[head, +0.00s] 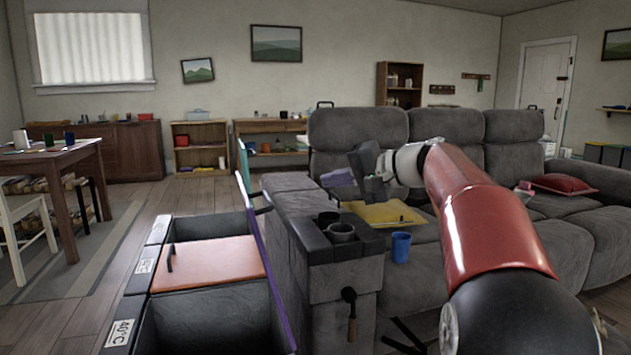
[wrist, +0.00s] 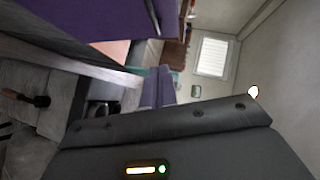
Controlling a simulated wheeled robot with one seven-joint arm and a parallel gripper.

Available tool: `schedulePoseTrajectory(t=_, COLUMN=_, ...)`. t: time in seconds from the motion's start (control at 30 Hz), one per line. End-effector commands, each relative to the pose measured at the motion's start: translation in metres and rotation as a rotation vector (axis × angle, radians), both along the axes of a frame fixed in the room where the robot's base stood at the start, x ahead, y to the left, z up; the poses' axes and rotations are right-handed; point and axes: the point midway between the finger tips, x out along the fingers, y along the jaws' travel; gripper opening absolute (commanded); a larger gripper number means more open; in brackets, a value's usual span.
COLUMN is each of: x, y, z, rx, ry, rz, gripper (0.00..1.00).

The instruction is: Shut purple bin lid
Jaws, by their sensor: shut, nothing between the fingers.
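The purple lid (head: 266,262) stands open and upright along the right side of the floor bins in the head view, seen almost edge-on. The near open bin (head: 225,298) has a dark interior. In the wrist view a large purple panel (wrist: 75,20) fills the upper left, and a second purple surface (wrist: 155,92) shows near the middle. My gripper (head: 362,166) is raised over the sofa, to the right of the lid and apart from it. It is shut and empty.
An orange lid (head: 208,262) lies flat between two open bins. A teal lid (head: 243,165) stands up behind. The sofa armrest (head: 330,240) with cup holders (head: 341,232) is close beside the purple lid.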

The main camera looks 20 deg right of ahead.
Motion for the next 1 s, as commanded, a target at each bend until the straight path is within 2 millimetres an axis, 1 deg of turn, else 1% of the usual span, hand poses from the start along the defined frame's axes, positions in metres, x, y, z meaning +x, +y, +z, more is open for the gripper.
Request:
schedulePoseTrajectory(t=0.2, x=0.033, y=0.031, z=-0.013, rx=0.001, ry=0.002, rz=0.006, gripper=0.0)
schedulePoseTrajectory(t=0.4, x=0.062, y=0.058, z=-0.025, rx=0.001, ry=0.003, rz=0.004, gripper=0.0)
schedulePoseTrajectory(t=0.5, x=0.06, y=0.073, z=-0.032, rx=-0.001, ry=0.003, rz=0.002, gripper=0.0)
schedulePoseTrajectory(t=0.63, x=0.06, y=0.085, z=-0.037, rx=-0.001, ry=0.002, rz=0.001, gripper=0.0)
schedulePoseTrajectory(t=0.77, x=0.06, y=0.091, z=-0.04, rx=-0.001, ry=0.002, rz=0.0, gripper=0.0)
schedulePoseTrajectory(t=1.0, x=0.06, y=0.091, z=-0.04, rx=-0.001, ry=0.002, rz=0.0, gripper=0.0)
